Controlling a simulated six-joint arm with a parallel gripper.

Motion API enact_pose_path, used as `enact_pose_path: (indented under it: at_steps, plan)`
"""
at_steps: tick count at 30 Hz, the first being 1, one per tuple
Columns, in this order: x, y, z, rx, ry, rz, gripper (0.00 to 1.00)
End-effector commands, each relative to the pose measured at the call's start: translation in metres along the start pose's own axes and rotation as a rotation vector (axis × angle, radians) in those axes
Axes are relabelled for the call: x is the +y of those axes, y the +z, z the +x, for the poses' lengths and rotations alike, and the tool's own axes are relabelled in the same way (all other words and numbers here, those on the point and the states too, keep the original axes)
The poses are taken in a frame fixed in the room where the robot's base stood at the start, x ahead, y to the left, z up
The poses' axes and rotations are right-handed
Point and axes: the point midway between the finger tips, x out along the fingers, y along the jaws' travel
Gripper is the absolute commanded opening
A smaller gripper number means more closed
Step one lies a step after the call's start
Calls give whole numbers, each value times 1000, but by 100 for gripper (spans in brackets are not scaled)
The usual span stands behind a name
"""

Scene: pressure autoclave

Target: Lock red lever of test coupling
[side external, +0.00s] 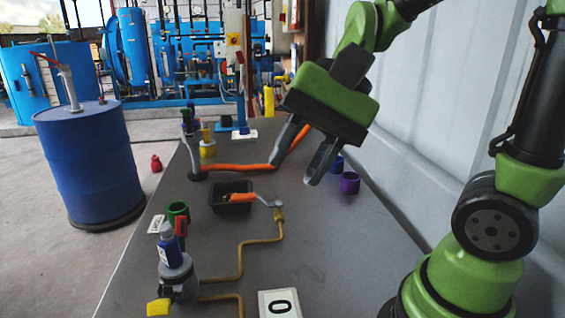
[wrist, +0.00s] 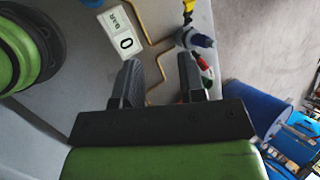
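The test coupling (side external: 178,275) stands at the near left of the table, a grey body with a blue part on top and a yellow piece at its foot. A red lever (side external: 181,228) stands roughly upright by it, close to a green cup. In the wrist view the coupling (wrist: 196,40) is at the upper right, with a red lever (wrist: 203,62) below it. My gripper (side external: 294,172) is open and empty, above the table and well apart from the coupling. Its open fingers also show in the wrist view (wrist: 160,62).
A black tray (side external: 232,208) holds an orange-handled item. A yellow pipe (side external: 241,262) runs to the coupling. An orange hose (side external: 240,167) crosses the table behind. A purple cup (side external: 350,183) stands right; a display reading 0 (side external: 280,304) is in front. A blue drum (side external: 88,160) stands left.

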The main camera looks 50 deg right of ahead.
Motion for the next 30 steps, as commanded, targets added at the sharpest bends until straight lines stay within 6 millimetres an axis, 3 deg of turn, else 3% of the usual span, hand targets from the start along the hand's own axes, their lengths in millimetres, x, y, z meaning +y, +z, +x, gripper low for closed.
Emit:
enact_pose_path:
  at_steps: [8, 14, 22, 26, 30]
  plan:
    - [-7, -5, 8, -65, -5, 86, 37]
    - [-35, -30, 40, -322, -55, 451, 37]
    - [-63, -100, 94, -688, -212, 1042, 37]
    - [-60, -144, 124, -836, -323, 1321, 37]
    - [-44, -187, 153, -957, -454, 1571, 37]
